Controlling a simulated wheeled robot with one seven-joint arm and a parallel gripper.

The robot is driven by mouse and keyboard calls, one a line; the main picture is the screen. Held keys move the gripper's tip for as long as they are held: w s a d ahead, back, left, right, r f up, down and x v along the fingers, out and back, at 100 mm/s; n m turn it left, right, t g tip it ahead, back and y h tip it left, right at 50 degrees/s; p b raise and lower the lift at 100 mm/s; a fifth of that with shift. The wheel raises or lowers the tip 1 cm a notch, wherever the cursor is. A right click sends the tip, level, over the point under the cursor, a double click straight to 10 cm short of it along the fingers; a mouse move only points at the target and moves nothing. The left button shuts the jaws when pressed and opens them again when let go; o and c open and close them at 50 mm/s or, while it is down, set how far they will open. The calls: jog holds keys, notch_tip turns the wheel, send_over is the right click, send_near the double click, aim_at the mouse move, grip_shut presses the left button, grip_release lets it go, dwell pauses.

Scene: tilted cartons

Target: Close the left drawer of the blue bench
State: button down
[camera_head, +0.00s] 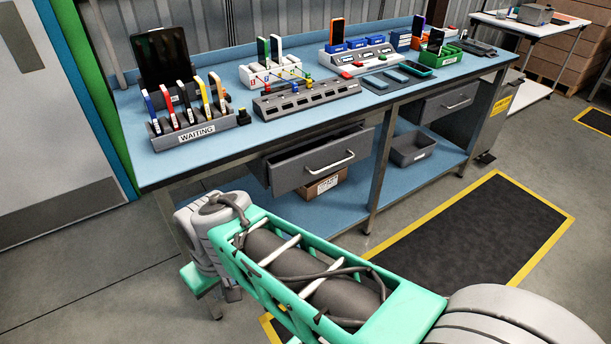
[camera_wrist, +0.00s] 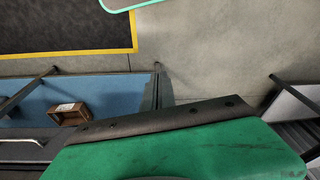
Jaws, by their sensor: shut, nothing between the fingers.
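The blue bench (camera_head: 232,148) runs across the head view. Its left drawer (camera_head: 312,163) is pulled out under the tabletop, with part of its inside showing. The drawer has a grey front and a pale bar handle (camera_head: 331,163). In the wrist view part of the drawer (camera_wrist: 22,151) shows at lower left. My gripper (camera_head: 198,279), shut and empty, hangs low near the bench's left end, left of the drawer and apart from it. Its green body and dark edge (camera_wrist: 155,122) fill the lower wrist view. The fingertips are hard to make out.
The lower shelf (camera_wrist: 30,112) holds a brown carton (camera_head: 322,186) below the drawer and a grey bin (camera_head: 411,149). The right drawer (camera_head: 448,102) is farther along. A waiting rack (camera_head: 196,134) and other devices stand on top. A yellow-edged black mat (camera_head: 465,245) lies in front.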

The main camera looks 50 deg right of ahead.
jog(key=w+d+f+m+t+y+b, duration=0.3)
jog(key=w+d+f+m+t+b, duration=0.2)
jog(key=w+d+f+m+b, duration=0.5)
jog(key=w+d+f+m+t+h+b, duration=0.1)
jog(key=d+m+t+h+b, duration=0.2)
jog(key=d, duration=0.7)
jog(key=d+f+m+t+b, duration=0.25)
jog(key=d+t, duration=0.25)
jog(key=d, duration=0.5)
jog(key=s+d+r+m+t+h, duration=0.2)
jog(key=s+d+r+m+h, duration=0.25)
jog(key=d, duration=0.45)
jog(key=p, duration=0.1)
send_near(294, 178)
jog(key=shift+m, duration=0.3)
jog(key=x, duration=0.5)
jog(key=shift+w+d+f, duration=0.15)
jog(key=shift+w+f, duration=0.05)
jog(key=shift+w, duration=0.15)
jog(key=shift+w+d+r, duration=0.1)
jog(key=shift+w+d, duration=0.05)
jog(key=shift+w, duration=0.4)
